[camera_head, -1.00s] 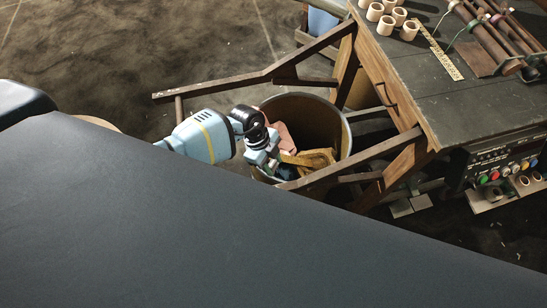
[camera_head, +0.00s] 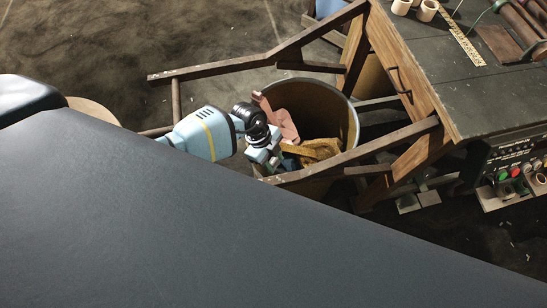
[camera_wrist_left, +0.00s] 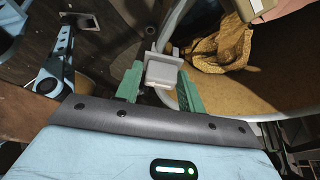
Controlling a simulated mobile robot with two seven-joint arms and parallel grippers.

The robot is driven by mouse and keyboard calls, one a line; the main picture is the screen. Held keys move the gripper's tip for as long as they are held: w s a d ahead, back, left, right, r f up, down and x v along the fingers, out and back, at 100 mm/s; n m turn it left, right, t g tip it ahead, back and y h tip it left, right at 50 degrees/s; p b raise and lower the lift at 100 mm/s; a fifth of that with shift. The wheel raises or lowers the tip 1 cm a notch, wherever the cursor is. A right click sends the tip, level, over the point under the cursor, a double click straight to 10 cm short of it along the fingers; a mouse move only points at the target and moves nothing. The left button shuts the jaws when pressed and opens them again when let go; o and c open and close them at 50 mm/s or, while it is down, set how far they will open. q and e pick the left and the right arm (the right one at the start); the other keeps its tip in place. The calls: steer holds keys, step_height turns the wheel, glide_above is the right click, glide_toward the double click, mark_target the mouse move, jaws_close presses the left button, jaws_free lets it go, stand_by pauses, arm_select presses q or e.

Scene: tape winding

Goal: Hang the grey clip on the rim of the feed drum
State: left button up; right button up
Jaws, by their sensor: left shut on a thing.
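The feed drum (camera_head: 335,112) is a round brown bin with cloth inside, standing under the wooden frame. Its curved rim and tan inside (camera_wrist_left: 255,90) fill the right of the left wrist view. My left gripper (camera_head: 270,158) is at the drum's near left rim. In the left wrist view its green fingers (camera_wrist_left: 161,86) are shut on the light grey clip (camera_wrist_left: 163,70). The clip overlaps the rim in that view; whether it touches or sits over it, I cannot tell. My right gripper is not in view.
Pink cloth (camera_head: 279,118) and mustard cloth (camera_head: 318,149) lie in the drum. Wooden bars (camera_head: 360,147) of the frame pass close beside the drum. A dark-topped bench (camera_head: 450,90) with buttons on its front stands at right.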

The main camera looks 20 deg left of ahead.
arm_select(q)
steer(key=o, duration=1)
steer(key=p+v, duration=0.2)
steer(key=v, duration=0.4)
steer(key=shift+w+a+r, duration=0.1)
steer(key=shift+r, duration=0.2)
steer(key=shift+a+r, duration=0.25)
steer(key=shift+r, duration=0.3)
